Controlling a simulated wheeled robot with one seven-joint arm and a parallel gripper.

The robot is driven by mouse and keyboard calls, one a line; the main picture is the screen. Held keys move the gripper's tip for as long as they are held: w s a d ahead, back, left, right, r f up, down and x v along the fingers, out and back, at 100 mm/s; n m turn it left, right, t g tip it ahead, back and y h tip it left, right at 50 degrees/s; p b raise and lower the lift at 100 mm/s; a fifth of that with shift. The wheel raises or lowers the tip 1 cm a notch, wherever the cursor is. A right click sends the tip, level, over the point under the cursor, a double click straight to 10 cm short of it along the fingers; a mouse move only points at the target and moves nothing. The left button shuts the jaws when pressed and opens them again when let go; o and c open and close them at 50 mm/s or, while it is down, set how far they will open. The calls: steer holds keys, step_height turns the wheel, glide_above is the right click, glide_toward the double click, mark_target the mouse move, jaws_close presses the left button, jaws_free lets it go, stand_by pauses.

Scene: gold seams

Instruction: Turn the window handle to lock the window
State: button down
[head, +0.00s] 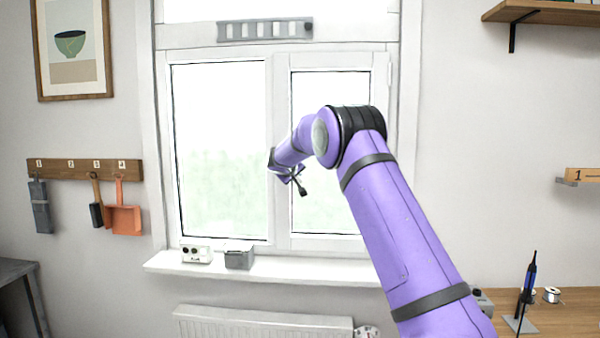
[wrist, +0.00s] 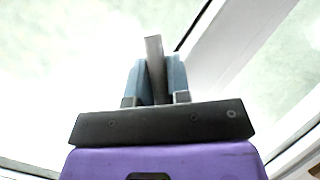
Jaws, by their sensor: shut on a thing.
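The white window (head: 268,150) has two panes and a middle post, and both sashes look closed in their frame. My gripper (head: 285,174) is in front of the middle post at about mid height. In the wrist view my gripper's two blue-grey fingers (wrist: 156,80) are shut on a grey bar, the window handle (wrist: 153,46), with its end sticking out past the fingertips. In the head view my gripper and arm hide the handle. The white post runs diagonally behind the fingers in the wrist view. The handle's exact angle to the post cannot be told.
A white sill (head: 290,268) below the window holds a small white device (head: 196,254) and a grey box (head: 239,259). A radiator (head: 262,323) is under it. A hook rail (head: 85,169) hangs at left, a wooden worktop (head: 560,318) stands at right.

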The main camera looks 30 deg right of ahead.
steer(key=shift+w+a+f+m+t+y, duration=0.35)
steer(key=shift+w+a+m+t+y, duration=0.2)
steer(key=shift+a+m, duration=0.3)
steer(key=shift+w+a+f+m+t+y, duration=0.35)
steer(key=shift+w+a+m+y, duration=0.25)
steer(key=shift+m, duration=0.35)
steer(key=shift+w+a+f+m+t+y, duration=0.4)
steer(key=shift+a+m+y, duration=0.25)
steer(key=shift+a+m, duration=0.2)
steer(key=c, duration=1.1)
jaws_free()
steer(key=v, duration=1)
steer(key=shift+s+a+r, duration=0.1)
steer(key=shift+s+r, duration=0.1)
steer(key=shift+s, duration=0.15)
